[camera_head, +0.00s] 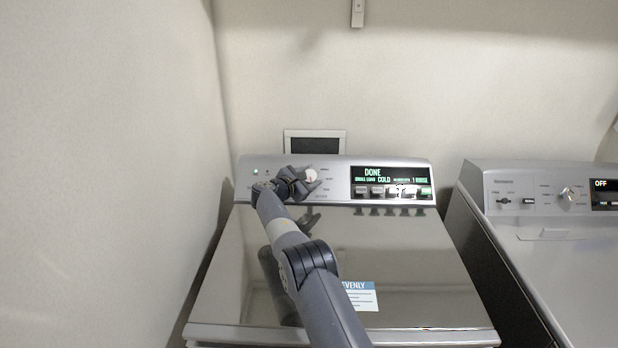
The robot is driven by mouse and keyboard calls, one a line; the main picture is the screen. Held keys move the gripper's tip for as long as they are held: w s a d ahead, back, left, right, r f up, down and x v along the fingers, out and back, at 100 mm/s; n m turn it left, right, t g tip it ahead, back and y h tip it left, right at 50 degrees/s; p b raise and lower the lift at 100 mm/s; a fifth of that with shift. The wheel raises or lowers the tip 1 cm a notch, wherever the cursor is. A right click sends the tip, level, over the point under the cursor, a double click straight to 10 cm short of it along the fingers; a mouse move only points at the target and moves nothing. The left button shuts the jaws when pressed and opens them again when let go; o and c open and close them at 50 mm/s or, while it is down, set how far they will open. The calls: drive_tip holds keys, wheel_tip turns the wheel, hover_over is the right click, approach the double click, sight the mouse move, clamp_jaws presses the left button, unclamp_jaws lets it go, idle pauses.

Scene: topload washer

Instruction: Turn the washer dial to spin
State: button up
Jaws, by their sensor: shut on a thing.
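The washer (225,290) stands in front of me with its glossy lid shut. Its silver control panel (338,183) runs along the back. The round pale dial (311,175) is on the left part of the panel, with small labels around it that are too small to read. My gripper (308,180) is at the dial and shut on it, with my arm reaching over the lid from the front. My gripper hides the left side of the dial, so I cannot tell which setting it points to. The display (390,175) reads "DONE" and "COLD" in green.
A second machine (570,240) stands at the right, its display reading "OFF". A row of buttons (390,191) sits under the washer's display. A blue and white label (361,296) lies on the lid. Walls close off the left and back.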

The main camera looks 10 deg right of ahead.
drive_tip(key=shift+m+g, duration=0.3)
idle(0.5)
drive_tip(key=o, duration=1)
drive_tip(key=shift+c, duration=0.2)
drive_tip(key=shift+b+v, duration=0.55)
drive_tip(key=shift+v, duration=0.4)
drive_tip(key=b+v, duration=0.2)
drive_tip(key=v, duration=0.7)
drive_tip(key=shift+w, duration=0.1)
